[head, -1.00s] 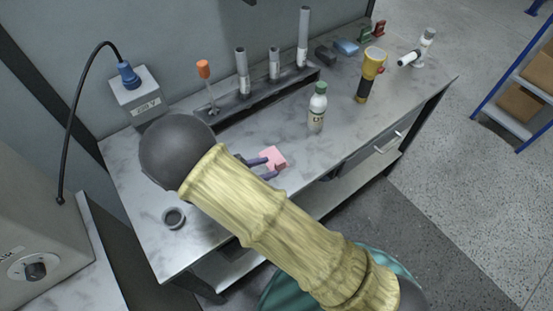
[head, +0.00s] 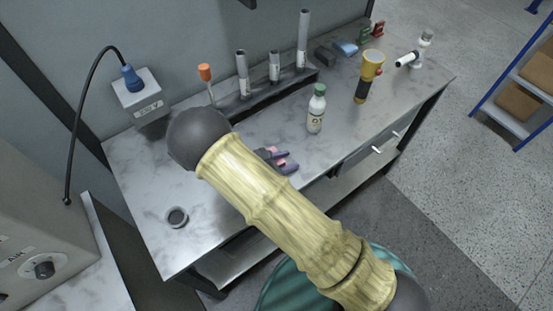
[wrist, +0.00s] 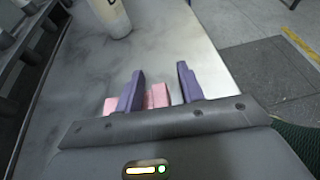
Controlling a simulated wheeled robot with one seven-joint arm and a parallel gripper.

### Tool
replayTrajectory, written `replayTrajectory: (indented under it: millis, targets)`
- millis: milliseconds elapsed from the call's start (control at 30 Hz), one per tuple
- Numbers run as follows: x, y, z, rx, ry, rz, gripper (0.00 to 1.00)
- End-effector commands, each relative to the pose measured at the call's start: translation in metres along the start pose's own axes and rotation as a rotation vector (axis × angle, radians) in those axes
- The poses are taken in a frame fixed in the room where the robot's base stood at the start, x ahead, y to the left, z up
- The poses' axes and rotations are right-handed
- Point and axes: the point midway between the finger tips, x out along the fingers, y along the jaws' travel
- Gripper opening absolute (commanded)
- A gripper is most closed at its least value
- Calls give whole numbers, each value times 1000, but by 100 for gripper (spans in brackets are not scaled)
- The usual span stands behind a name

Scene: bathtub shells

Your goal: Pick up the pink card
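The pink card (head: 281,161) lies on the grey marble-look worktop near its front edge, partly hidden by my gripper. In the wrist view its pink shows between the two purple fingers (wrist: 157,96) and also to the left of the left finger. My gripper (wrist: 160,70) is open, with a clear gap between the fingers. The left finger crosses in front of the card, and the right finger is to the right of its visible pink. I cannot tell whether a finger touches it. In the head view my gripper (head: 289,160) is low over the card.
A white bottle with a green cap (head: 316,110) stands just behind the card. A yellow-black flashlight (head: 369,75) stands further right. A dark rack with grey tubes (head: 242,76) and an orange-handled screwdriver (head: 205,76) is along the back. A small grey ring-shaped cup (head: 177,217) sits front left.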

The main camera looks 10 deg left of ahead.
Motion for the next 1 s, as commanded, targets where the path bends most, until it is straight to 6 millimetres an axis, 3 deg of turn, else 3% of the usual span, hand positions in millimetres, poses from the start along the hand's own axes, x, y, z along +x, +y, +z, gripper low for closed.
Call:
replayTrajectory:
  millis: [567,767,1000]
  targets:
    - [4,0,-1,-1,0,1,38]
    - [4,0,-1,-1,0,1,1]
    - [4,0,0,-1,0,1,0]
